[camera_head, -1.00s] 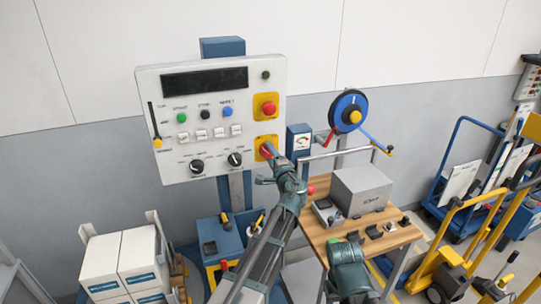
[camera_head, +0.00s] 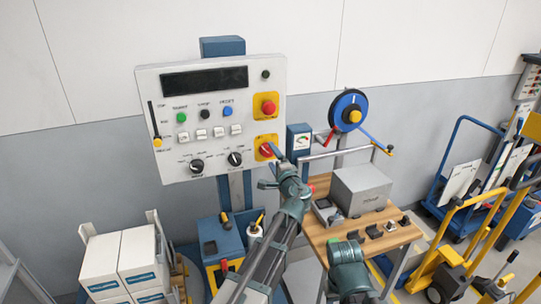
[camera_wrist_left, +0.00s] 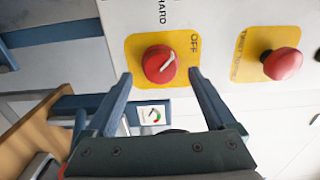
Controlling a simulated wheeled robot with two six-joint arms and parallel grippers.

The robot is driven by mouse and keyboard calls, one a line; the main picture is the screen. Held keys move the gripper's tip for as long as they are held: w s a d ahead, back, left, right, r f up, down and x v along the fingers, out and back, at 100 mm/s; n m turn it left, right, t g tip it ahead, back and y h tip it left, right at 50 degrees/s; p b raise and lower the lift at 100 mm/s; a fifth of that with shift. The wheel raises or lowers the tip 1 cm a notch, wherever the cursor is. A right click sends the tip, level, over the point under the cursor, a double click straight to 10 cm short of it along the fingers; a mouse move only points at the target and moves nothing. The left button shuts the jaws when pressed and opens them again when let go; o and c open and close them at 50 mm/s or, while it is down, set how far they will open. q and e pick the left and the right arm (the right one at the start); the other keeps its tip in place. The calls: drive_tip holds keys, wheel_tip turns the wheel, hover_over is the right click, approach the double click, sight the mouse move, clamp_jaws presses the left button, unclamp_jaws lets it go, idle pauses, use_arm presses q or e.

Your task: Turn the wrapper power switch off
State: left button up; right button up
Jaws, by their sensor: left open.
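The wrapper power switch is a red rotary knob (camera_head: 265,149) on a yellow plate at the lower right of the white control panel (camera_head: 215,100). In the left wrist view the knob (camera_wrist_left: 159,64) has a white pointer slanting toward the upper right, and "OFF" is printed on the plate to its right. My left gripper (camera_head: 273,158) is just in front of and below the knob. In the left wrist view its two fingers (camera_wrist_left: 160,74) are open, one on each side of the knob, with gaps between. My right gripper does not show.
A red mushroom button (camera_head: 269,107) on yellow is above the switch and shows in the wrist view (camera_wrist_left: 283,63). Black knobs (camera_head: 235,158) are to the left. A small gauge box (camera_head: 299,141) and a wooden table (camera_head: 380,243) with a grey box (camera_head: 362,191) stand right.

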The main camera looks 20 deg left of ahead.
use_arm(q)
drive_tip(key=v, duration=1.1)
drive_tip(key=shift+s, duration=0.15)
drive_tip(key=shift+d, duration=0.1)
drive_tip(key=s+a+f+n+g+h, duration=0.2)
drive_tip(key=s+a+f+n+g, duration=0.3)
drive_tip(key=f, duration=0.4)
drive_tip(key=s+a+f+n+g+h, duration=0.35)
drive_tip(key=s+f+g, duration=0.25)
drive_tip(key=s+f, duration=0.25)
drive_tip(key=s+d+f+g+h, duration=0.1)
drive_tip(key=s+d+f+g, duration=0.1)
drive_tip(key=s+d, duration=0.4)
drive_tip(key=s+d+f+m+g+h, duration=0.1)
drive_tip(key=s+d, duration=0.4)
drive_tip(key=d, duration=0.6)
drive_tip(key=shift+s+d+f+g+h, duration=0.25)
drive_tip(key=shift+s+f+g+h, duration=0.1)
drive_tip(key=shift+f+g+h, duration=0.3)
